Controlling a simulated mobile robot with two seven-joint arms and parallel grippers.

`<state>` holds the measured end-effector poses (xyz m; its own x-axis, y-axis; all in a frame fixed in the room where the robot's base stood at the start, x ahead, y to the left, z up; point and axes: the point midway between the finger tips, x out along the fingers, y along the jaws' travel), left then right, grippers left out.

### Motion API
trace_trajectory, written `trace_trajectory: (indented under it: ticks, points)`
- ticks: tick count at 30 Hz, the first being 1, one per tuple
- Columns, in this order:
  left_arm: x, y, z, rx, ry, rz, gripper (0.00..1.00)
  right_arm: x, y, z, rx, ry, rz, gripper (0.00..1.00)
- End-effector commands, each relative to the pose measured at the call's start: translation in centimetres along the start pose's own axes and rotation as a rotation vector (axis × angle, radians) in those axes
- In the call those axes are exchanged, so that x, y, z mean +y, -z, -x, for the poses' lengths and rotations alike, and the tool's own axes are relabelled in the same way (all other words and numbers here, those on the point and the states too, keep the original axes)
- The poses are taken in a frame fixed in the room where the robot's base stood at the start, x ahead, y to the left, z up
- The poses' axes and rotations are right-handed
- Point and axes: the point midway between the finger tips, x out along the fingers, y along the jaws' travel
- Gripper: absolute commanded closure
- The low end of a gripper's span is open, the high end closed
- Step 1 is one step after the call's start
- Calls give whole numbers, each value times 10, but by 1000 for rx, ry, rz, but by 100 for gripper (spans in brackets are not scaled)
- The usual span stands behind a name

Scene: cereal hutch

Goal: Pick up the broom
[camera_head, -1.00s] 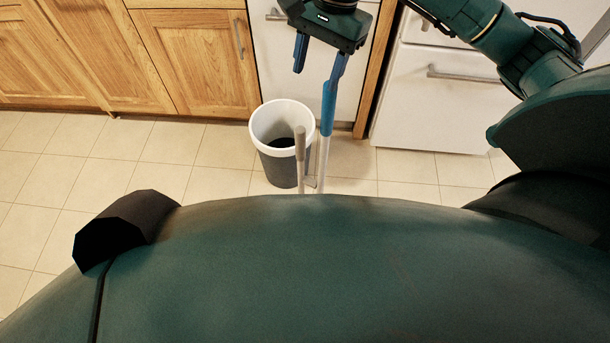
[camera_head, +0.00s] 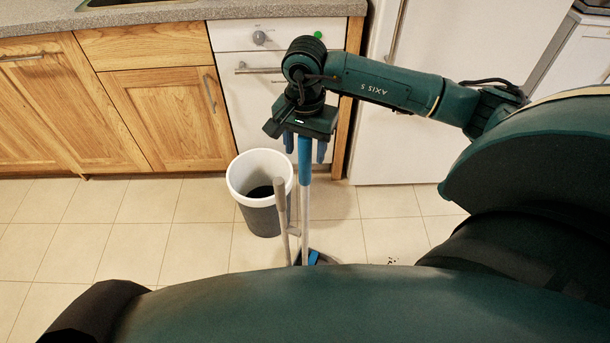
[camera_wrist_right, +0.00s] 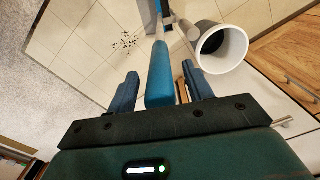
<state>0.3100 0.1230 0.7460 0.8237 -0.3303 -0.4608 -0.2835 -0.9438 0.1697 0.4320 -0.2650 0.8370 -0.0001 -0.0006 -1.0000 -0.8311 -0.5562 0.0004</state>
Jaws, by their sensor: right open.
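The broom has a blue grip (camera_head: 304,163) on a pale pole and stands upright in the head view, in front of the trash can. Its lower end is partly hidden by my body. My right gripper (camera_head: 305,149) is open, above and around the top of the broom. In the right wrist view, the blue grip (camera_wrist_right: 161,72) runs between the two open fingers of my right gripper (camera_wrist_right: 160,82), with space on both sides. My left gripper is not in view.
A grey-handled pole (camera_head: 281,204), perhaps a dustpan's, stands close beside the broom. A white-rimmed trash can (camera_head: 260,212) is just behind it. Wooden cabinets (camera_head: 165,115) and a white fridge (camera_head: 415,100) stand behind. Dark crumbs (camera_head: 392,262) lie on the tiled floor.

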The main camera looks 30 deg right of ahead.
Motion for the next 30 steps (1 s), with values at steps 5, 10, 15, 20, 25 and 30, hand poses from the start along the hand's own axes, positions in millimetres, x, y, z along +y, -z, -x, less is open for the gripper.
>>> trace_trajectory:
  ticks: [5,10,15,20,25,30]
  points:
    - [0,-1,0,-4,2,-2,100,0,0,-19,-1,-1,-1,49]
    - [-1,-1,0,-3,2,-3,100,0,0,-21,0,0,0,49]
    - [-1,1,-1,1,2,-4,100,0,0,-20,0,0,0,56]
    - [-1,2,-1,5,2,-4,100,0,0,-20,0,0,0,69]
    - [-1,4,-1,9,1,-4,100,0,0,-20,0,0,0,83]
    - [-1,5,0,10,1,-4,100,0,0,-20,0,0,-1,97]
